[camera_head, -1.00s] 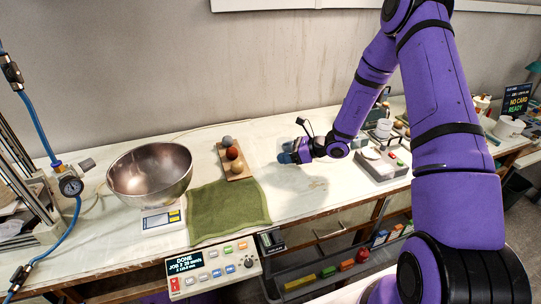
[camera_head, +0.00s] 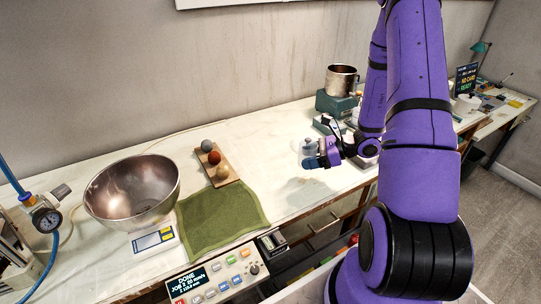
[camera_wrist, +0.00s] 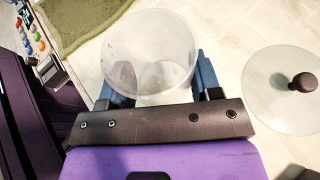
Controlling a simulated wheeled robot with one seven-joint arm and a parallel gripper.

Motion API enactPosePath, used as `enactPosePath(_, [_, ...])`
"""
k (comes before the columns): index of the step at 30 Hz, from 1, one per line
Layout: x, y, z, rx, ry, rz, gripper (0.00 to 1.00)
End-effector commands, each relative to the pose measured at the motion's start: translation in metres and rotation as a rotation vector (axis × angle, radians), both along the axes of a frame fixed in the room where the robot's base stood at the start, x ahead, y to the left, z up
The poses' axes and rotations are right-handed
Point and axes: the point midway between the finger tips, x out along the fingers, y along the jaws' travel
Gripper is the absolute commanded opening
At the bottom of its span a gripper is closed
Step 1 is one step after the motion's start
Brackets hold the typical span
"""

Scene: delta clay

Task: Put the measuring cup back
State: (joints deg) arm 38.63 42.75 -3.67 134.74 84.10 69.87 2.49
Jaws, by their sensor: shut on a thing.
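My gripper (camera_head: 314,162) is low over the middle of the white worktop, right of the green towel. In the wrist view its two blue fingers (camera_wrist: 160,86) are shut on the measuring cup (camera_wrist: 150,38), a clear round vessel with its open mouth facing the camera. The cup looks empty; a blurred grey shape shows through it. In the head view I cannot make out the cup apart from the blue fingers. Whether its base touches the worktop is not clear.
A clear glass jar with a dark-knobbed lid (camera_head: 308,149) stands close behind my gripper; the wrist view shows the lid (camera_wrist: 284,92) right of the cup. A metal bowl (camera_head: 133,190), green towel (camera_head: 222,218) and ball board (camera_head: 229,176) lie left. A steel pot (camera_head: 341,80) stands behind.

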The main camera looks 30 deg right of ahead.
Motion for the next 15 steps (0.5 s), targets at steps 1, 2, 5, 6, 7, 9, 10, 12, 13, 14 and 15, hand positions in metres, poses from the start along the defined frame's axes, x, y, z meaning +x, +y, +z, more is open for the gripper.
enactPosePath(1, [0.007, 0.003, -0.001, 0.000, -0.002, 0.005, 0.33])
enactPosePath(2, [0.012, 0.005, -0.001, 0.000, -0.002, 0.005, 0.33])
enactPosePath(5, [0.033, 0.013, -0.003, 0.001, -0.003, 0.006, 0.33])
enactPosePath(6, [0.042, 0.016, -0.004, 0.000, -0.004, 0.006, 0.33])
enactPosePath(7, [0.048, 0.018, -0.005, 0.000, -0.002, 0.005, 0.33])
enactPosePath(9, [0.063, 0.022, -0.006, -0.001, -0.003, 0.004, 0.33])
enactPosePath(10, [0.069, 0.025, -0.007, 0.000, -0.002, 0.005, 0.33])
enactPosePath(12, [0.083, 0.030, -0.009, 0.001, -0.002, 0.005, 0.33])
enactPosePath(13, [0.089, 0.032, -0.009, 0.001, -0.002, 0.005, 0.33])
enactPosePath(14, [0.095, 0.034, -0.009, -0.001, -0.003, 0.004, 0.33])
enactPosePath(15, [0.102, 0.036, -0.010, -0.001, -0.001, 0.004, 0.33])
